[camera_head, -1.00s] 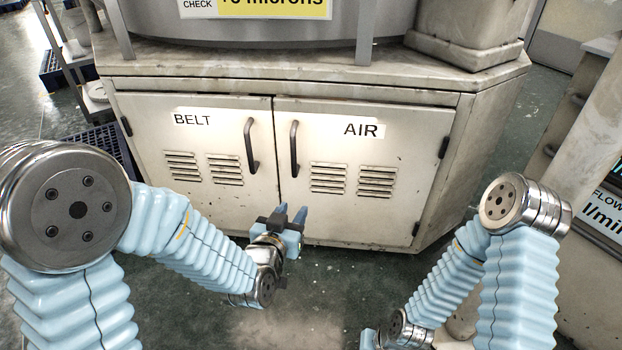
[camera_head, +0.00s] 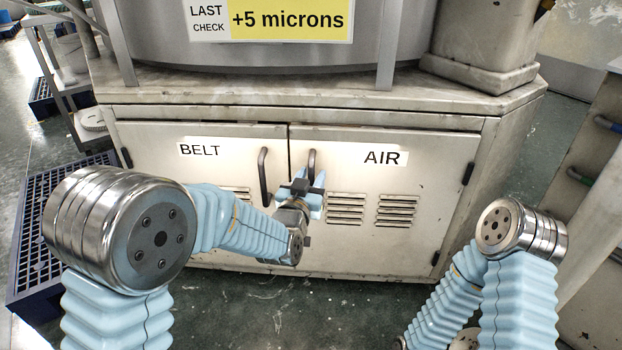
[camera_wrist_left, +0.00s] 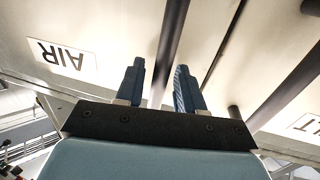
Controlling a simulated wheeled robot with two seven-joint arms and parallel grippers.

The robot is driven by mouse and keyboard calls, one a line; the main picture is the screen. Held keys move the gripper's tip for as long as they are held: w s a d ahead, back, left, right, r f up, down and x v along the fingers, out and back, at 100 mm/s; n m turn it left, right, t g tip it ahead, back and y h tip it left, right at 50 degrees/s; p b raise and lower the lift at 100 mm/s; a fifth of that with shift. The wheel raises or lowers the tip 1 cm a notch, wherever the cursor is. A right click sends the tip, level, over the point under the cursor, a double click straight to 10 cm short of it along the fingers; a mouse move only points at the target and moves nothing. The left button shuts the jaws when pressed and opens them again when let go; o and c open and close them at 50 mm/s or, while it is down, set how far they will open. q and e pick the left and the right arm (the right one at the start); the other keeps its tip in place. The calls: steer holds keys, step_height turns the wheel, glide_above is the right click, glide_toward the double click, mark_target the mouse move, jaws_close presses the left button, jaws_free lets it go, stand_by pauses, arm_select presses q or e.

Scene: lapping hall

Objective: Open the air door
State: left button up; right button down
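The air door (camera_head: 400,200) is the right-hand door of the cream cabinet, labelled AIR, with louvres and a dark vertical handle (camera_head: 312,162) near its left edge. It stands shut, flush with the belt door (camera_head: 215,165). My left gripper (camera_head: 305,182) is at the air handle and hides its lower part. In the left wrist view the picture is upside down; my left gripper's two blue fingers (camera_wrist_left: 159,85) are apart, and the air handle (camera_wrist_left: 170,45) runs between them. Contact with it cannot be told. My right gripper is out of view; only the right arm shows.
The belt handle (camera_head: 264,177) stands close to the left of my left gripper; it also shows in the left wrist view (camera_wrist_left: 288,88). A dark blue grated pallet (camera_head: 40,225) lies on the floor at left. The floor in front of the cabinet is open.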

arm_select(q)
steer(key=shift+w, duration=0.1)
jaws_close()
stand_by(0.3)
